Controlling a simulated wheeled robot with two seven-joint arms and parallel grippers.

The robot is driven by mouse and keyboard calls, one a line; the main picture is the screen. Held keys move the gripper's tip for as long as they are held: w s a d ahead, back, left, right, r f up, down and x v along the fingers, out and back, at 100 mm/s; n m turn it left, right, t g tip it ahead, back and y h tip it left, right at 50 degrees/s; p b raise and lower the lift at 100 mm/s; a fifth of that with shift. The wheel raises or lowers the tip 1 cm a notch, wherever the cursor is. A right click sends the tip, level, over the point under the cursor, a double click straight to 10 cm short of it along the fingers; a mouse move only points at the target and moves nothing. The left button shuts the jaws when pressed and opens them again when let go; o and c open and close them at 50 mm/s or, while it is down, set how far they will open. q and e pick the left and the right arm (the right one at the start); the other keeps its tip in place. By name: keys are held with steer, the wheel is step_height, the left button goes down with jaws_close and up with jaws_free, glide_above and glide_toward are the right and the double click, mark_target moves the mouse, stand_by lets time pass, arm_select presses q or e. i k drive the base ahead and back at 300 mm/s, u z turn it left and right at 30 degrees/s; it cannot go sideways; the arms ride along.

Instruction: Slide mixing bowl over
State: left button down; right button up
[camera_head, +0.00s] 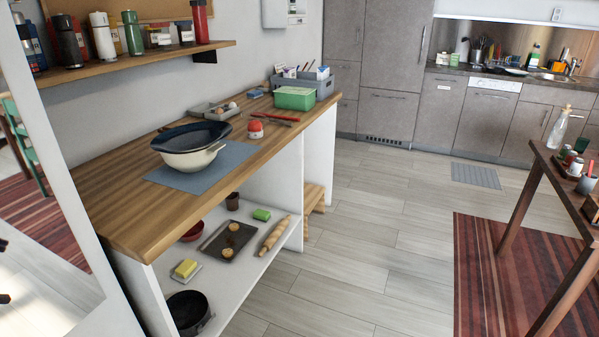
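A mixing bowl (190,158), cream outside and dark inside, sits on a blue-grey mat (225,163) on the wooden counter (115,200). A second dark rim shows at its top; I cannot tell whether another bowl is nested in it. Neither of my grippers is in the head view, and nothing touches the bowl.
Behind the bowl are an egg tray (214,110), a red and white timer (255,129), a red-handled tool (278,118) and a green box (294,98). The counter's near left end is bare. A shelf below holds a rolling pin (275,235) and a dark pan (188,311).

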mark_target(197, 161)
steer(key=z, duration=1.35)
steer(key=i, duration=1.45)
steer(key=u, duration=0.6)
